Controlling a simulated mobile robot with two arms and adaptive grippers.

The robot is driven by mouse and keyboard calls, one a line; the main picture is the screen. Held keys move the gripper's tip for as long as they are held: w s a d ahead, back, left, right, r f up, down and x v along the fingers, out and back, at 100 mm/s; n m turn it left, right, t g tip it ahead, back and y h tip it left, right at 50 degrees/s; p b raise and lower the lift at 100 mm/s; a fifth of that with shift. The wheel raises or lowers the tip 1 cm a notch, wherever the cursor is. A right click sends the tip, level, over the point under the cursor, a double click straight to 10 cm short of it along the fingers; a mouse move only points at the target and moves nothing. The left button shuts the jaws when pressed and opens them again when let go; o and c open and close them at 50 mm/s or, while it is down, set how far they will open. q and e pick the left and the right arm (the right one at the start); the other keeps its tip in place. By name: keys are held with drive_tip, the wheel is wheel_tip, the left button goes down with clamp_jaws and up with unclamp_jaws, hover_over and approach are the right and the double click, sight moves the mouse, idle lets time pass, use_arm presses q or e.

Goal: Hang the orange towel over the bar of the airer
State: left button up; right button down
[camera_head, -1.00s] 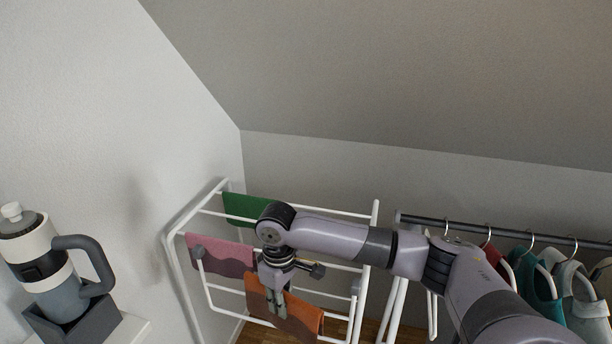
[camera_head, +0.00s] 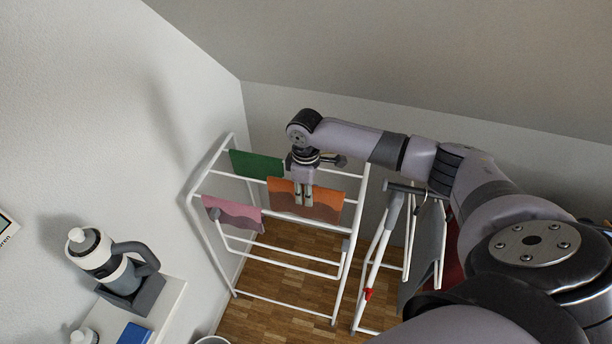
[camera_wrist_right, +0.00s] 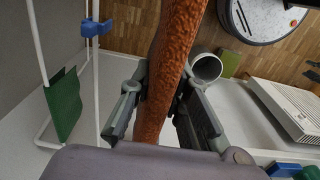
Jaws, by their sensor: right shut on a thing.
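The orange towel (camera_head: 325,204) hangs spread at the white airer (camera_head: 229,240), right of the green and pink cloths. My right gripper (camera_head: 304,200) points down and is shut on the towel near its upper edge. In the right wrist view the towel (camera_wrist_right: 172,70) runs as a thick orange strip between the fingers (camera_wrist_right: 165,110). Whether a bar passes under its fold is hidden. A green cloth (camera_head: 256,165) hangs on the rear bar and a pink cloth (camera_head: 232,214) on the left. The left gripper is out of view.
A clothes rack (camera_head: 373,252) stands close on the right. A grey and white bottle (camera_head: 100,255) stands in a holder at lower left. The wrist view shows a round robot vacuum (camera_wrist_right: 262,18), a bin (camera_wrist_right: 206,67) and a white slatted unit (camera_wrist_right: 290,108).

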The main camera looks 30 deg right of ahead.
sight(306, 221)
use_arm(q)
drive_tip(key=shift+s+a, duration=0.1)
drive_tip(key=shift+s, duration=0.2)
use_arm(e)
drive_tip(key=shift+r, duration=0.1)
use_arm(q)
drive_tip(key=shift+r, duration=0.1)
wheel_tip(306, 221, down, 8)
drive_tip(key=b, duration=0.7)
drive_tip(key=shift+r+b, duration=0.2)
drive_tip(key=shift+b, duration=0.1)
use_arm(e)
drive_tip(key=shift+f, duration=8.05)
drive_tip(key=c, duration=1.4)
unclamp_jaws()
drive_tip(key=shift+c, duration=0.2)
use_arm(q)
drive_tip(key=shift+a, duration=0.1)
